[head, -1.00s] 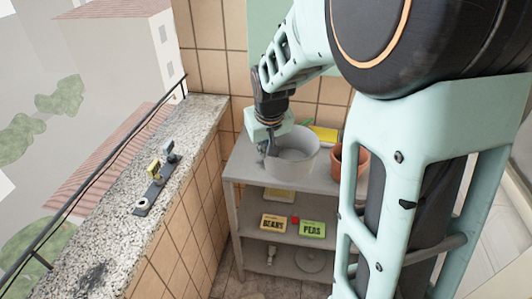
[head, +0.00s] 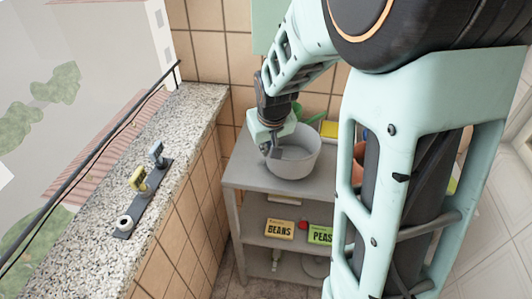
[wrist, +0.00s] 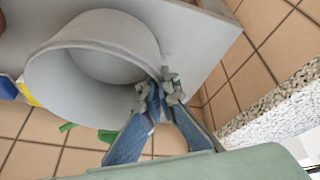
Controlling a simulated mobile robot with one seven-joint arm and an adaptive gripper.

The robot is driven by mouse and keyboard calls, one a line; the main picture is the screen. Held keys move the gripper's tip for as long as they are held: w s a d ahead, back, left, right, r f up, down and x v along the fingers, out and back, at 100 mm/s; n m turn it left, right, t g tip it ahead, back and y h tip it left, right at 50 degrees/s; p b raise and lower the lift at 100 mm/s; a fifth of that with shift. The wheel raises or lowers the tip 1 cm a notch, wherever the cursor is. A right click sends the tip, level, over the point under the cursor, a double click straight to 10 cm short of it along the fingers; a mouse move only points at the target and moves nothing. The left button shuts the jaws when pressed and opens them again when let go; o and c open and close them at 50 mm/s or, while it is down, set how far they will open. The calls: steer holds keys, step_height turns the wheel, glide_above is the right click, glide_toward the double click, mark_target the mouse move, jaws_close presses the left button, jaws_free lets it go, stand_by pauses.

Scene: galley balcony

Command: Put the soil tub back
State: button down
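The soil tub, a round light-grey open tub (head: 293,164), is at the top of the grey shelf unit (head: 240,172) in the head view. It looks upright, and its visible inside is grey with no soil seen. My gripper (head: 274,150) is at the tub's left rim. In the wrist view the tub (wrist: 95,92) fills the upper left, and my gripper's blue-grey fingers (wrist: 157,92) sit either side of its wall, closed on the rim. Whether the tub's base touches the shelf top is hard to tell.
A terracotta pot (head: 358,163) stands right of the tub, mostly behind my arm. A yellow item (head: 329,129) and green thing lie behind the tub. Beans (head: 279,230) and peas (head: 320,235) packets are on the lower shelf. A speckled ledge (head: 95,197) with a hook rack runs left.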

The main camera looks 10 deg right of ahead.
steer(key=b+x, duration=0.1)
steer(key=x, duration=0.2)
steer(key=shift+s+f+b, duration=0.1)
steer(key=shift+s+b, duration=0.2)
steer(key=shift+b, duration=0.05)
steer(key=shift+s, duration=0.1)
steer(key=shift+f, duration=0.2)
steer(key=c, duration=2.2)
jaws_free()
steer(key=shift+o, duration=0.2)
